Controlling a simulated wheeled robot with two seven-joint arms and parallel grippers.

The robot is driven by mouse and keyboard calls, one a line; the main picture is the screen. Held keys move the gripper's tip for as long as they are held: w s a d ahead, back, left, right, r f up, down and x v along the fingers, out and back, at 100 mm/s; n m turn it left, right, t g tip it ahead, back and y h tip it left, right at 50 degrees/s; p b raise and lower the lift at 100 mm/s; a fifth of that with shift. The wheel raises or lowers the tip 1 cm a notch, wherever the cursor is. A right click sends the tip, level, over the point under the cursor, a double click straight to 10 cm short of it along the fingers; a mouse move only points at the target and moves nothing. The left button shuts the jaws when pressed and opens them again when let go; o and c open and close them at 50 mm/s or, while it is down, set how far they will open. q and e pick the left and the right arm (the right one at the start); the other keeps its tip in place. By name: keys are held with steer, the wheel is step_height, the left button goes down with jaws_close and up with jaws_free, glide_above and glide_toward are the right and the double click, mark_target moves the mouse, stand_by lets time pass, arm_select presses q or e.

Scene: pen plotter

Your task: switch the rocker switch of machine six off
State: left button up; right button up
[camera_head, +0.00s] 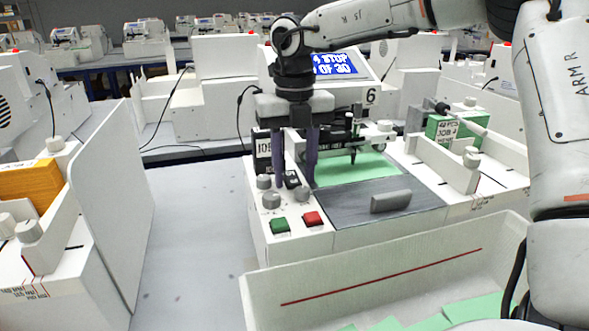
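Machine six is the white plotter (262,222) in the middle, with a "6" plate (371,97) beside its screen (335,65). The tilted blue screen shows "STOP" and "OF 30", partly hidden by my arm. A small black rocker switch (292,179) is on the control panel, between grey knobs. My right gripper (295,186) points down over the panel with its two dark fingers apart, one on each side of the switch in this view. Nothing shows held between them. I cannot tell whether the fingertips touch the panel. My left gripper is out of view.
Grey knobs (271,200), a green button (280,226) and a red button (314,219) are close to the fingers. A pen carriage (353,140) stands over green paper (350,168) to the right. A white tray (380,277) is in front. Bare table (190,230) lies left.

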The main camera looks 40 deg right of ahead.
jaws_close()
steer(key=r+p, duration=0.1)
steer(key=p, duration=0.2)
steer(key=shift+w+d+g, duration=0.1)
steer(key=shift+w+g, duration=0.05)
steer(key=shift+g, duration=0.25)
steer(key=shift+w+g+y+p, duration=0.1)
steer(key=shift+g+y+p, duration=0.25)
steer(key=shift+p, duration=0.5)
steer(key=shift+w+d+f+g+y+p, duration=0.15)
steer(key=shift+g+y+p, duration=0.25)
steer(key=shift+p, duration=0.55)
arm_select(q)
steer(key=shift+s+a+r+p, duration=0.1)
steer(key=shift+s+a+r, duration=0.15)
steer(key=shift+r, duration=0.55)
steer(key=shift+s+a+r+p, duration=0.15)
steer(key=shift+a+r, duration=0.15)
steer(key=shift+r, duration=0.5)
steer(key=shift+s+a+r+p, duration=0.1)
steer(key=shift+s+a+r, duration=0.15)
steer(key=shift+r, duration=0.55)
arm_select(e)
steer(key=shift+w+f+g, duration=0.1)
steer(key=shift+g, duration=0.45)
jaws_free()
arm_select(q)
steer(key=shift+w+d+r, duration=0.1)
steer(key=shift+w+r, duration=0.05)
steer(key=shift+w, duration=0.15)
